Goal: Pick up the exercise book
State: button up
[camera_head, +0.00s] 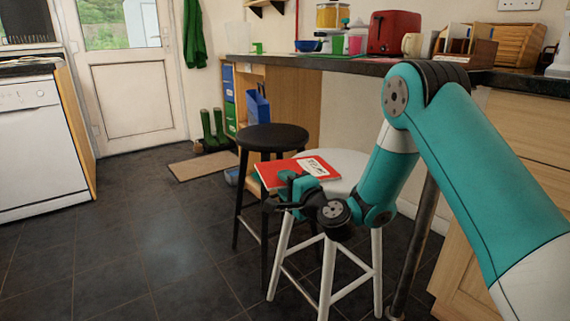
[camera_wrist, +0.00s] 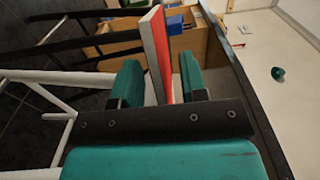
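The exercise book (camera_head: 299,172) is red with a white label and lies on the white stool (camera_head: 343,163), its left part jutting past the seat. In the wrist view the book (camera_wrist: 157,50) shows edge-on, with pale pages and a red cover. My gripper (camera_head: 292,186) is at the near edge of the book. In the wrist view my gripper (camera_wrist: 160,78) is open, with one teal finger on each side of the book. A gap shows between the book and the right finger; contact at the left finger is hard to tell.
A black stool (camera_head: 273,138) stands just behind and left of the white one. The worktop (camera_head: 345,65) above holds a red toaster (camera_head: 394,32) and other items. A metal post (camera_head: 414,245) stands at right. The dark floor (camera_head: 130,240) at left is clear.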

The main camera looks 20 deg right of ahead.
jog(key=shift+w, duration=0.15)
jog(key=shift+d, duration=0.1)
grip_shut()
notch_tip(320, 180, up, 28)
jog(key=p, duration=1.7)
jog(key=shift+p, duration=0.3)
